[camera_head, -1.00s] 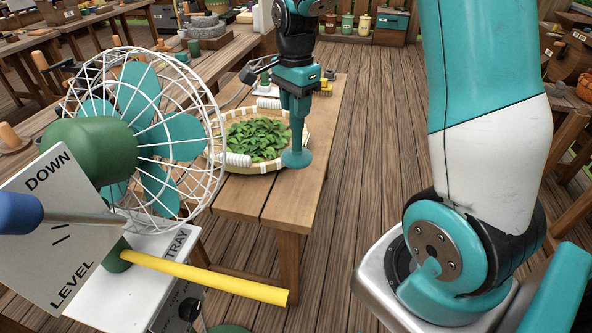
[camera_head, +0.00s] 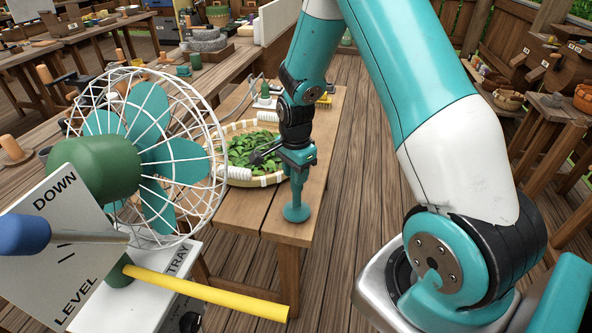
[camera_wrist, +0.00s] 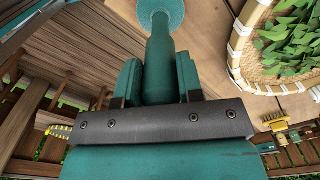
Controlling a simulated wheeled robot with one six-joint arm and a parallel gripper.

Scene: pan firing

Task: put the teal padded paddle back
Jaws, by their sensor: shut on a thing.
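The teal padded paddle (camera_head: 296,212) hangs upright from my gripper (camera_head: 297,158), its round pad at the bottom, low over the near right part of the wooden table. I cannot tell whether the pad touches the wood. In the wrist view my gripper (camera_wrist: 159,85) is shut on the paddle's handle (camera_wrist: 159,60), and the round pad (camera_wrist: 161,10) shows at the top edge. The basket (camera_head: 223,176) of green leaves (camera_head: 250,151) stands to the left of the paddle; it also shows at upper right in the wrist view (camera_wrist: 237,45).
A fan in a white wire cage (camera_head: 218,130) with a yellow bar (camera_head: 215,291) stands at left, near the table's left side. The table's front right corner (camera_head: 285,232) is bare. Wooden floor lies to the right. A yellow brush (camera_wrist: 277,123) shows in the wrist view.

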